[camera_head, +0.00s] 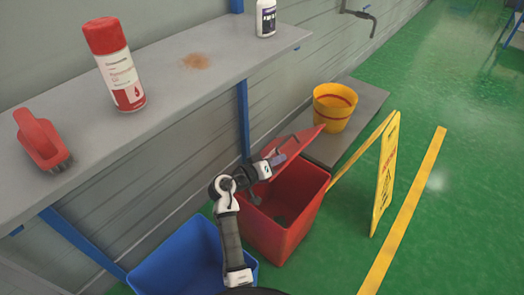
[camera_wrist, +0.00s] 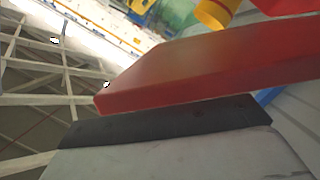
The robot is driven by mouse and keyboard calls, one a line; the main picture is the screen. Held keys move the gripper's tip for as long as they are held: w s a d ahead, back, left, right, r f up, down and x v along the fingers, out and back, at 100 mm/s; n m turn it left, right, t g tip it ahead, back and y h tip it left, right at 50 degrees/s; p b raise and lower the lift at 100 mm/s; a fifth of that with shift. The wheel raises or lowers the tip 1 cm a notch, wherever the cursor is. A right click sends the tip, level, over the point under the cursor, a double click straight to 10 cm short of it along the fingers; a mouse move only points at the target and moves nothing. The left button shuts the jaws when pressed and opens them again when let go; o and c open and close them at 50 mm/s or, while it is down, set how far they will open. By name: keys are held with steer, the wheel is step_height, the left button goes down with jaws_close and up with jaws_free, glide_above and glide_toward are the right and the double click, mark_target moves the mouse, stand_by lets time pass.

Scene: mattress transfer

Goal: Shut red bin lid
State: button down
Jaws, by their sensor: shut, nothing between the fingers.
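The red bin (camera_head: 284,222) stands on the green floor, and its inside is visible from above. Its red lid (camera_head: 292,146) is raised and tilted at the back, not flat on the rim. My gripper (camera_head: 277,158) is shut and empty, close beside the lid over the bin's back left part. In the wrist view the lid (camera_wrist: 215,65) fills the middle, its edge right beyond the dark fingertip (camera_wrist: 165,125). I cannot tell whether they touch.
A blue bin (camera_head: 180,265) stands left of the red one. A yellow bucket (camera_head: 334,108) is on a low grey platform (camera_head: 368,100) behind. A yellow floor sign (camera_head: 386,172) stands right. A shelf (camera_head: 170,82) holds a red-capped can (camera_head: 115,65), a red brush (camera_head: 42,140) and a white bottle (camera_head: 266,18).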

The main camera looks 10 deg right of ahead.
steer(key=s+d+f+m+b, duration=0.1)
steer(key=s+d+f+b, duration=0.2)
steer(key=f, duration=0.2)
steer(key=shift+s+d+f+y+b, duration=0.3)
steer(key=shift+f, duration=0.1)
steer(key=s+a+r+p, duration=0.1)
steer(key=s+a+r, duration=0.5)
steer(key=s+a, duration=0.1)
steer(key=shift+r+p, duration=0.2)
steer(key=shift+p, duration=0.2)
stand_by(0.3)
